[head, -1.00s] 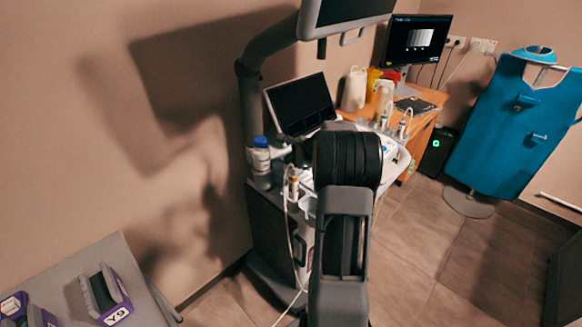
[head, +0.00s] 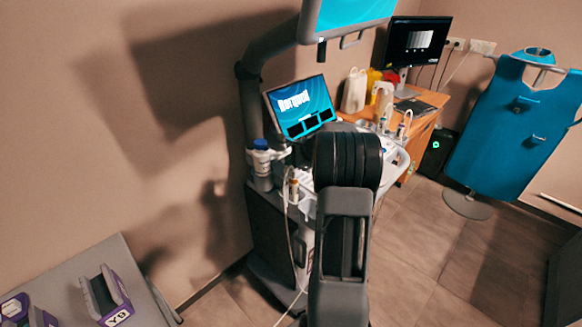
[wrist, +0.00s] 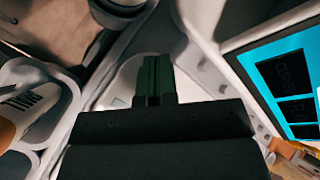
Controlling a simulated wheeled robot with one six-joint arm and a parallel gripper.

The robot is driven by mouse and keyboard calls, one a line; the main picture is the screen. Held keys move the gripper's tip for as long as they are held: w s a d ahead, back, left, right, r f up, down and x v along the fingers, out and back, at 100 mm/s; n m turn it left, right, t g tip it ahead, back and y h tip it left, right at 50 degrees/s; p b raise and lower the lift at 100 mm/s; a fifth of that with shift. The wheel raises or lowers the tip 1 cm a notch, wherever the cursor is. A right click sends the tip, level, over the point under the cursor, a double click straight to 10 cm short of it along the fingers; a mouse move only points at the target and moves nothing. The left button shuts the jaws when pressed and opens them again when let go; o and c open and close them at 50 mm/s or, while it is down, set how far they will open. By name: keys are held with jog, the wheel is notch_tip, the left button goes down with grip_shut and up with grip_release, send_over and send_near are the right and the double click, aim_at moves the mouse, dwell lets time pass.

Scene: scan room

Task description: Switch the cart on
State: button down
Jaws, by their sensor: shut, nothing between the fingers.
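The cart (head: 268,225) stands against the wall in the head view, with an upper monitor (head: 350,12) and a smaller touch screen (head: 300,106). Both screens are lit blue, and the smaller one shows large white lettering and dark tiles. My arm stands in front of the cart and hides part of its panel and my gripper in the head view. In the wrist view my gripper (wrist: 153,62) is shut and empty, with its tips close to the cart's pale surface. Whether they touch it I cannot tell. The lit screen (wrist: 285,75) is at the right there.
A bottle with a blue cap (head: 261,158) and probes in holders sit on the cart's sides. A wooden desk (head: 424,122) with containers and a monitor (head: 418,40) is behind. A blue apron on a stand (head: 515,130) is at right. Floor between is clear.

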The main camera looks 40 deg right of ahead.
aim_at(291, 169)
jog(key=shift+r, duration=0.3)
jog(key=shift+r, duration=0.1)
notch_tip(291, 169, up, 5)
jog(key=p, duration=0.4)
jog(key=shift+s, duration=0.1)
dwell(0.9)
